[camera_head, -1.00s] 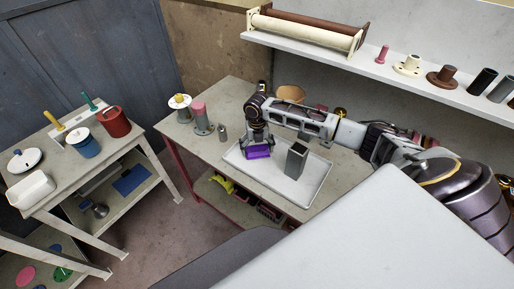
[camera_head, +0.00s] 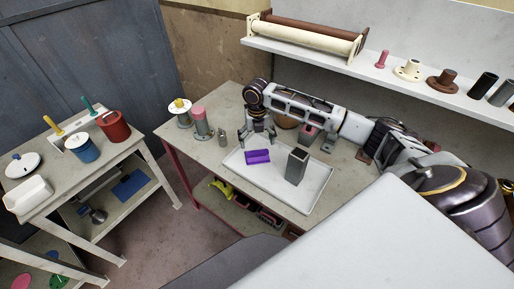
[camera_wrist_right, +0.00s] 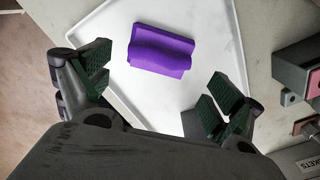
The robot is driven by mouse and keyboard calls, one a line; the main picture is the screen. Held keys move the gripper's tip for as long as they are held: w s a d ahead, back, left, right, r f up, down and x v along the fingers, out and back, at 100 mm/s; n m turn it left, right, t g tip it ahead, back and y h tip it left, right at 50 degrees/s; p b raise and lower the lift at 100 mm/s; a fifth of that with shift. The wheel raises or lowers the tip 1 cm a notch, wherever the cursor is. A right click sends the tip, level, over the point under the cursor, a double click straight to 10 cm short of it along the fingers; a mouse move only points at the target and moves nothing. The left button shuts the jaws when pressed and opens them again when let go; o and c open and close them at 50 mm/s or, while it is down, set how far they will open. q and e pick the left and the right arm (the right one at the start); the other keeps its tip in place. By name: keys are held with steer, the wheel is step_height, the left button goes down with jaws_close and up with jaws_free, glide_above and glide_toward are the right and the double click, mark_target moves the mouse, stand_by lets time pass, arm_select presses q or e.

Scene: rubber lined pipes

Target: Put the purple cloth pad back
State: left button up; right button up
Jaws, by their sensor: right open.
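The purple cloth pad (camera_head: 257,157) lies in the white tray (camera_head: 318,188) on the workbench, near the tray's left end. In the right wrist view the pad (camera_wrist_right: 160,50) lies flat on the tray (camera_wrist_right: 215,28), ahead of the fingertips and apart from them. My right gripper (camera_head: 257,137) is open and empty, above the tray's back left edge, just behind the pad. Its two dark green finger pads are spread wide in the right wrist view (camera_wrist_right: 158,92). My left gripper is not in view.
A grey rectangular tube (camera_head: 297,166) stands upright in the tray. A pink-topped flanged pipe (camera_head: 200,122) and a small metal cylinder (camera_head: 222,136) stand left of my right gripper. A shelf (camera_head: 400,85) with pipes runs above the bench. A side table (camera_head: 85,165) stands at left.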

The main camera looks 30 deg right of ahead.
mark_target(257, 152)
steer(key=shift+r, duration=2.3)
